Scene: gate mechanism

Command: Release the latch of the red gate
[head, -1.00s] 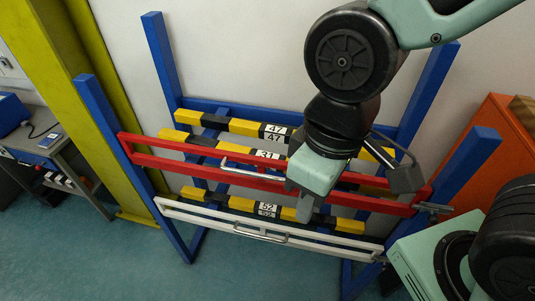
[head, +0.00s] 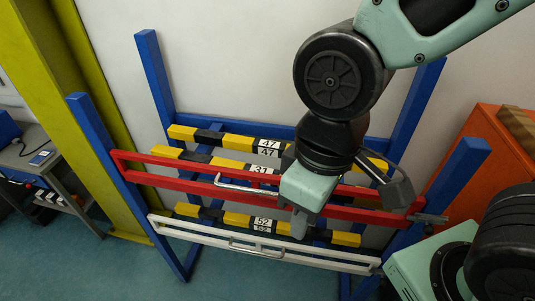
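The red gate (head: 190,183) is a long red frame spanning the blue rack, with a silver handle (head: 247,190) near its middle. A grey metal latch (head: 428,218) sits at its right end, by the right blue post. My gripper (head: 348,215) hangs in front of the right half of the red gate. Its two fingers are spread wide, one pointing down near the gate and the other to the right, nearer the latch. Nothing shows between them. Part of the red gate is hidden behind my gripper.
A white gate (head: 190,232) with its own handle is below the red one. Black-and-yellow bars (head: 225,138) lie behind the gates. Blue posts (head: 450,190) stand at the sides. An orange cabinet (head: 500,150) is at right, and a desk (head: 40,155) at left.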

